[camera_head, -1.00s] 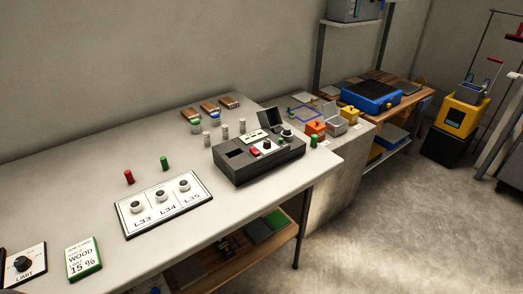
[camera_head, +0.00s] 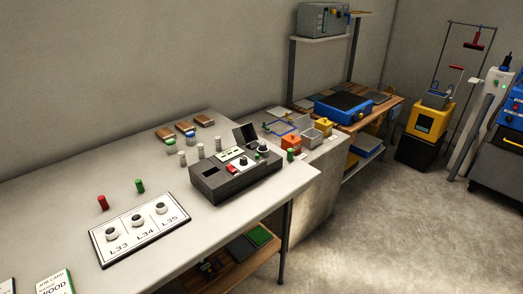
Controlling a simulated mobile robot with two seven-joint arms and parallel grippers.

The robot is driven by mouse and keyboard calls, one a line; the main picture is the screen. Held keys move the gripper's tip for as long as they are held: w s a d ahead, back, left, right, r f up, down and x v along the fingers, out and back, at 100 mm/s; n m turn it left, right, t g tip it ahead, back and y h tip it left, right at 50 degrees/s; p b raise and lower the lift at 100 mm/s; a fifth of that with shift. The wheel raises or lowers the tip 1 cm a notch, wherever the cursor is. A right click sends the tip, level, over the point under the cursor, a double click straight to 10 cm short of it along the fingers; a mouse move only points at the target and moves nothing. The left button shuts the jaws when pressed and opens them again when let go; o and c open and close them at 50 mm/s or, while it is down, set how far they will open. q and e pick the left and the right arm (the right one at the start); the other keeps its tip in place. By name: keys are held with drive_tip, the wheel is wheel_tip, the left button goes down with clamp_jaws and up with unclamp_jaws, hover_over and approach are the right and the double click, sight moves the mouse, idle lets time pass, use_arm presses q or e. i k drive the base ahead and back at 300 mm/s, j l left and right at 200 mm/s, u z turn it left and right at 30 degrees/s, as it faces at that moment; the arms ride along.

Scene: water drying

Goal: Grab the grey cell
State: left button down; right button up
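Several small grey-white cylinders stand upright on the white table (camera_head: 60,185) behind a dark grey instrument box (camera_head: 235,183). One grey cylinder (camera_head: 182,159) is on the left, one (camera_head: 201,151) in the middle and one (camera_head: 226,130) further back right. A green-topped one (camera_head: 171,146) and a blue-topped one (camera_head: 190,139) stand behind them. A red cylinder (camera_head: 103,203) and a green cylinder (camera_head: 140,186) stand further left. I cannot tell which object is the grey cell. Neither of my grippers is in view.
A white board (camera_head: 139,229) with three round holders marked L33, L34 and L35 lies in front. Orange (camera_head: 291,144), grey (camera_head: 312,137) and yellow (camera_head: 323,126) containers sit on the further bench. A blue-framed device (camera_head: 350,106) is behind. Open floor (camera_head: 390,225) lies right.

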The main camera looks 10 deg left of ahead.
sight(263, 145)
drive_tip(key=i+l+u, duration=0.1)
drive_tip(key=u, duration=0.25)
drive_tip(key=l+u, duration=0.15)
drive_tip(key=u, duration=0.2)
drive_tip(key=i+l+u, duration=0.2)
drive_tip(key=l, duration=0.15)
drive_tip(key=i+l+u, duration=0.2)
drive_tip(key=l, duration=0.2)
drive_tip(key=i+l, duration=0.1)
drive_tip(key=l, duration=0.4)
drive_tip(key=l+u, duration=0.1)
drive_tip(key=l, duration=0.4)
drive_tip(key=i+l+u, duration=0.1)
drive_tip(key=l, duration=0.45)
